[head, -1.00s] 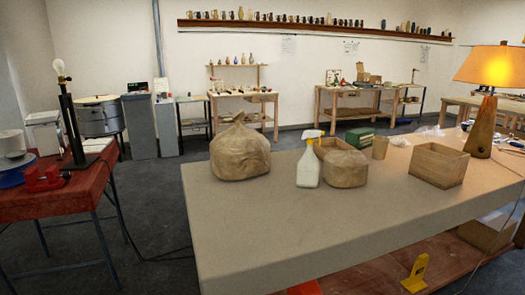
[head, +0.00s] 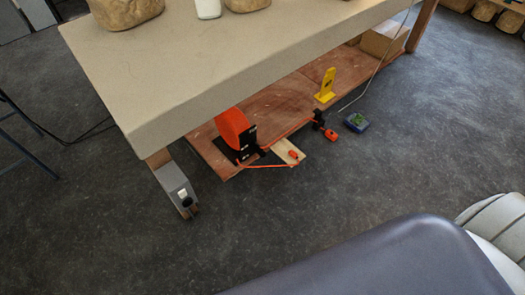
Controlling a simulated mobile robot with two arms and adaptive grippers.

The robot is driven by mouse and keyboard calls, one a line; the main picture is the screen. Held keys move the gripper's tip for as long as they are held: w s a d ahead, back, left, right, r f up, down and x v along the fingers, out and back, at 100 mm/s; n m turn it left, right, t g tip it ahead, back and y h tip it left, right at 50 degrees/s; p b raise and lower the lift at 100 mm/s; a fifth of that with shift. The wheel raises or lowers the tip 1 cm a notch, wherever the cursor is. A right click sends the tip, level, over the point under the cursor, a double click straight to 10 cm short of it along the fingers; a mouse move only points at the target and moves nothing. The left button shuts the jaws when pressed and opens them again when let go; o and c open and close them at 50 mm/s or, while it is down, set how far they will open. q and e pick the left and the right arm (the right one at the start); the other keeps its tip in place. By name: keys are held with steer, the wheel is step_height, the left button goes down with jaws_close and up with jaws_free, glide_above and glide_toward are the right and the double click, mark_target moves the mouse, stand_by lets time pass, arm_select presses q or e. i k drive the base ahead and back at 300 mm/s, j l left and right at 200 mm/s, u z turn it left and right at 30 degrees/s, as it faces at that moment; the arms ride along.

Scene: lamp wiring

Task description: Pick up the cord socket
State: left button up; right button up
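An orange cord reel (head: 232,127) with a black stand is on the low wooden shelf under the table. Its orange cord (head: 278,166) loops past the shelf's front edge. A small orange piece (head: 293,155) lies on a pale wood block (head: 288,150). Another small orange-red piece (head: 331,135) is beside a black clamp-like part (head: 319,118) at the shelf edge. I cannot tell which small orange piece is the cord socket. Neither gripper shows in this view.
The beige tabletop (head: 200,60) overhangs the shelf (head: 300,88). A yellow bracket (head: 326,86) stands on the shelf. A blue-grey item (head: 356,121) is on the floor. A grey cable (head: 380,60) hangs at right. Floor in front is open.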

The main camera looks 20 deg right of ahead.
mark_target(329, 133)
steer(key=l+z, duration=0.15)
steer(key=z, duration=1.2)
steer(key=i+l+u, duration=0.1)
steer(key=u, duration=0.25)
steer(key=l+u, duration=0.1)
steer(key=u, duration=0.3)
steer(key=i+l+u, duration=0.15)
steer(key=u, duration=0.2)
steer(key=i+l+u, duration=0.2)
steer(key=l, duration=0.35)
steer(key=i+l+u, duration=0.2)
steer(key=l, duration=0.35)
steer(key=l+u, duration=0.2)
steer(key=l, duration=0.4)
steer(key=i+l+u, duration=0.25)
steer(key=l, duration=0.4)
steer(key=k+j, duration=0.05)
steer(key=k, duration=0.05)
